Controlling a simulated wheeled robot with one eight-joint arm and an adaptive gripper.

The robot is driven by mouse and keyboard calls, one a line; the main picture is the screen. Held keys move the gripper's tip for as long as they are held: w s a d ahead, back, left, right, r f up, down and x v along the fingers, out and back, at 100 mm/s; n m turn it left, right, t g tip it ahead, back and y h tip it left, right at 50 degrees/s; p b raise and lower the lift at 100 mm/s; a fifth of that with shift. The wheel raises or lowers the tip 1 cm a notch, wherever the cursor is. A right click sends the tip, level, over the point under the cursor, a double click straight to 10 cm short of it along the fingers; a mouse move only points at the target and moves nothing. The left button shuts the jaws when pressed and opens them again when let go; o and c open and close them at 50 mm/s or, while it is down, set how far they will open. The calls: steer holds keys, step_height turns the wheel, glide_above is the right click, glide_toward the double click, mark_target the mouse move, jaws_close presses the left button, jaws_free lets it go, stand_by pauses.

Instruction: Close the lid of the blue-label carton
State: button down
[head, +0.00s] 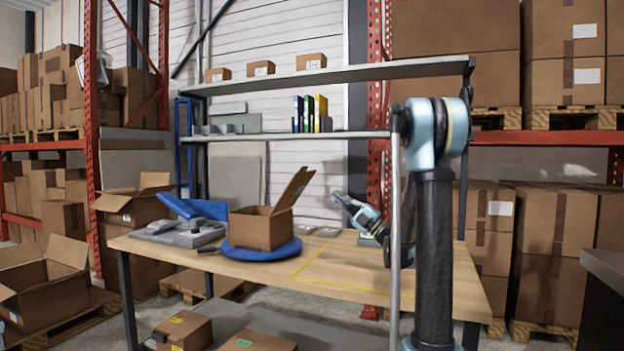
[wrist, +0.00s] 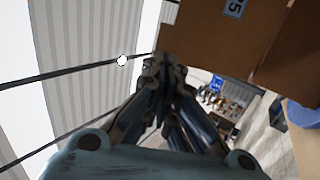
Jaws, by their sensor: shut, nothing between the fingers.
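An open brown carton (head: 262,230) sits on a round blue stand (head: 250,250) on the wooden table in the head view. Its lid (head: 293,188) stands up, tilted to the right. In the wrist view a brown cardboard panel (wrist: 222,45) with a blue label (wrist: 235,8) fills the upper right, and part of the blue stand (wrist: 306,114) shows at the right edge. My gripper (head: 338,196) is to the right of the lid, apart from it in the head view. In the wrist view my gripper (wrist: 165,62) is shut and empty, with its tips just left of the panel.
A grey device (head: 185,233) and a blue slanted panel (head: 192,208) are left of the carton. A shelf (head: 290,136) with binders (head: 309,114) runs above the table, with a thin upright post (head: 395,260) at its right. The table's front right, with yellow lines, is clear.

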mark_target(303, 170)
steer(key=shift+n+g, duration=0.5)
steer(key=shift+g, duration=0.1)
steer(key=x, duration=1.3)
steer(key=shift+s+a+r, duration=0.1)
steer(key=shift+a+r, duration=0.15)
steer(key=shift+a, duration=0.05)
steer(key=shift+a+y, duration=0.1)
steer(key=shift+y, duration=0.2)
